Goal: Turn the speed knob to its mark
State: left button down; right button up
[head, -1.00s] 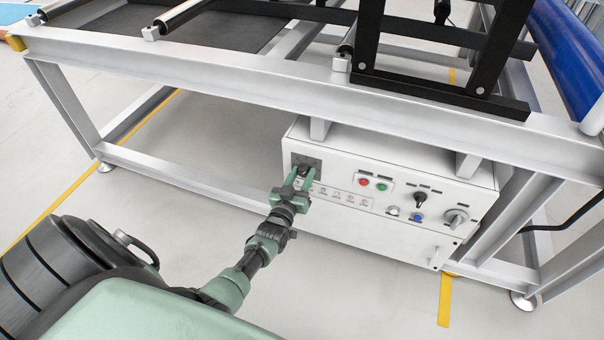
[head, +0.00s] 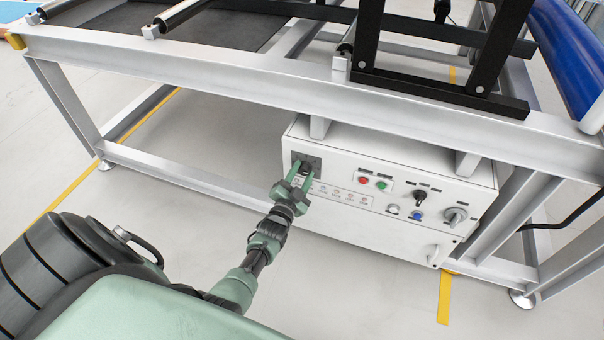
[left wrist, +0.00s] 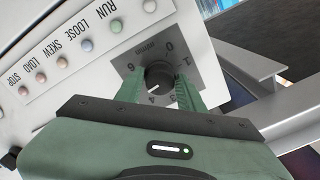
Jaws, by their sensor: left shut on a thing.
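The speed knob (left wrist: 159,75) is a round dark knob on a grey numbered dial plate (left wrist: 142,60) in the left wrist view. A pale pointer line seems to face the lower left of the knob, near the 4; I cannot make out a separate mark. My left gripper (left wrist: 160,84) has one green finger on each side of the knob and is shut on it. In the head view the left gripper (head: 299,174) reaches the dark dial plate (head: 313,160) at the upper left of the white control box (head: 370,232); its fingers partly hide the knob there. My right gripper is not in view.
Right of the dial are red (head: 363,180) and green (head: 381,185) buttons, a black selector (head: 419,196), a blue button (head: 417,216) and a grey rotary switch (head: 455,215). A row of indicator lights (left wrist: 86,46) lies beside the plate. A metal frame beam (head: 250,85) runs above the box.

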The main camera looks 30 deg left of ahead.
pick_arm(q)
jog(key=shift+m, duration=0.6)
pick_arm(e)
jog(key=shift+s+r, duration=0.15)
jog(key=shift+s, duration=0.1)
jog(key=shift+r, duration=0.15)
pick_arm(q)
jog(key=c, duration=0.9)
grip_release()
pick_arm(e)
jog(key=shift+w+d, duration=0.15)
pick_arm(q)
jog(key=shift+s, duration=0.1)
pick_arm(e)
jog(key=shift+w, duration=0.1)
pick_arm(q)
jog(key=p+v, duration=0.2)
jog(key=v, duration=0.5)
jog(key=shift+s+d, duration=0.15)
jog(key=shift+s, duration=0.15)
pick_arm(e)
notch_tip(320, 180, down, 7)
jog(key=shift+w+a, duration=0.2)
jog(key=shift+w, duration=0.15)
